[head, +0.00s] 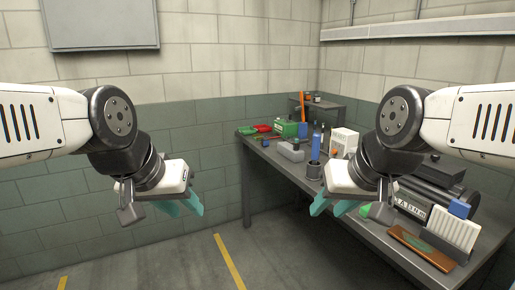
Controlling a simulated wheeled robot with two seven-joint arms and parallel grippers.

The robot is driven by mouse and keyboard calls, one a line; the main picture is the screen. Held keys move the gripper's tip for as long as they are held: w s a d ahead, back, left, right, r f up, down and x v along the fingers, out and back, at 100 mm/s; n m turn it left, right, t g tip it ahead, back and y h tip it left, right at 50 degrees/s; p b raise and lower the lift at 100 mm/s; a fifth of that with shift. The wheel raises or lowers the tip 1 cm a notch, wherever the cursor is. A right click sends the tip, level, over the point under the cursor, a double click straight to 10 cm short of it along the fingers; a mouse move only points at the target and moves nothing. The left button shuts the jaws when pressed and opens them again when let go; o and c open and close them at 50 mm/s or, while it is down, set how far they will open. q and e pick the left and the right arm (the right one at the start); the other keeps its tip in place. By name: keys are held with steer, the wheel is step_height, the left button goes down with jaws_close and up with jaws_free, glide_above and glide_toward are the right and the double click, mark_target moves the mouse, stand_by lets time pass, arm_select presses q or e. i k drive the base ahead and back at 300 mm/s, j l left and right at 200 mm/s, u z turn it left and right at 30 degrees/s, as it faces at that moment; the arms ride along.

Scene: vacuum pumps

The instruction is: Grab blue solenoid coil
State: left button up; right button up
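A small blue block (459,208), which looks like the blue solenoid coil, sits at the right end of the bench, by a white finned part (452,234). My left gripper (187,208) hangs over the floor at left, well away from the bench. Its teal fingers look apart and empty. My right gripper (330,207) is in front of the bench, left of the blue block and apart from it. Its teal fingers also look apart, with nothing between them. My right gripper and forearm hide part of the bench.
The grey bench (262,160) runs along the right wall. A dark pump (425,190) and a brown tray (423,247) lie near the blue block. A blue bottle-like item (316,147), a dark cup (313,171) and a green box (286,128) stand farther back. The floor at left is clear.

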mark_target(265, 141)
steer(key=i+j+z, duration=0.15)
steer(key=i+j, duration=0.2)
steer(key=i, duration=0.15)
steer(key=i+j, duration=0.3)
steer(key=i, duration=0.25)
steer(key=i+j+z, duration=0.1)
steer(key=i+j, duration=0.2)
steer(key=i, duration=0.25)
steer(key=i+j+z, duration=0.1)
steer(key=i+j, duration=0.25)
steer(key=i, duration=0.2)
steer(key=i+j, duration=0.35)
steer(key=i, duration=0.2)
